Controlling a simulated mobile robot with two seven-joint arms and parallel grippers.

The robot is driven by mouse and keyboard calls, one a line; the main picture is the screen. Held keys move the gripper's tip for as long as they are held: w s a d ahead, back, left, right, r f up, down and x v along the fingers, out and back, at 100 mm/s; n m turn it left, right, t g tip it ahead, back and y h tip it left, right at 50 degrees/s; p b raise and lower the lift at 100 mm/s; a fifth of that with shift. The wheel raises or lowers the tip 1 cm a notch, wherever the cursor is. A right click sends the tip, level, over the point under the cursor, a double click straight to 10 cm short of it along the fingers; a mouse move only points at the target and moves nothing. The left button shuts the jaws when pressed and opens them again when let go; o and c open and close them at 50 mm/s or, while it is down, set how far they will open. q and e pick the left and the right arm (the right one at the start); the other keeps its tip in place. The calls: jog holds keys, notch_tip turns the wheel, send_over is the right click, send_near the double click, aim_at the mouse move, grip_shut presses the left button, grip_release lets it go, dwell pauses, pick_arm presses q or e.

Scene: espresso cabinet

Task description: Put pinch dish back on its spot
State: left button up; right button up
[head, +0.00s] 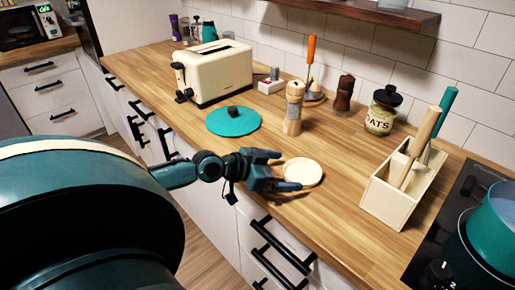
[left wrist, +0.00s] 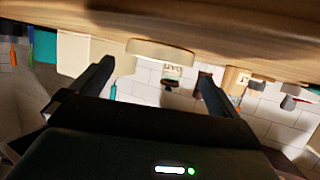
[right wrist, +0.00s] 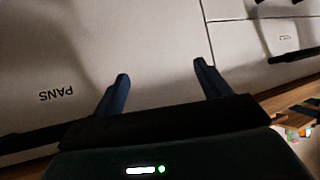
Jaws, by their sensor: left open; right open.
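The pinch dish is probably the small round cream dish (head: 303,172) on the wooden counter near its front edge. My left gripper (head: 287,170) is open at the dish's left side, with one finger beyond it and one at its near side. In the left wrist view the dish (left wrist: 160,49) shows between and just beyond the open fingers (left wrist: 156,72). I cannot tell whether they touch it. My right gripper (right wrist: 160,70) is open and empty, in front of pale drawer fronts. The dish's own spot is not clearly marked in view.
Behind the dish stand a wooden mill (head: 294,112), a teal lid (head: 233,122), a dark mill (head: 344,93) and an oats jar (head: 382,112). A cream utensil holder (head: 404,190) stands right, beside the hob (head: 452,237). A toaster (head: 215,72) stands left. Counter between dish and jar is clear.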

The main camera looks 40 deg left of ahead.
pick_arm(q)
jog(key=shift+b+v, duration=0.6)
jog(key=shift+v, duration=3.55)
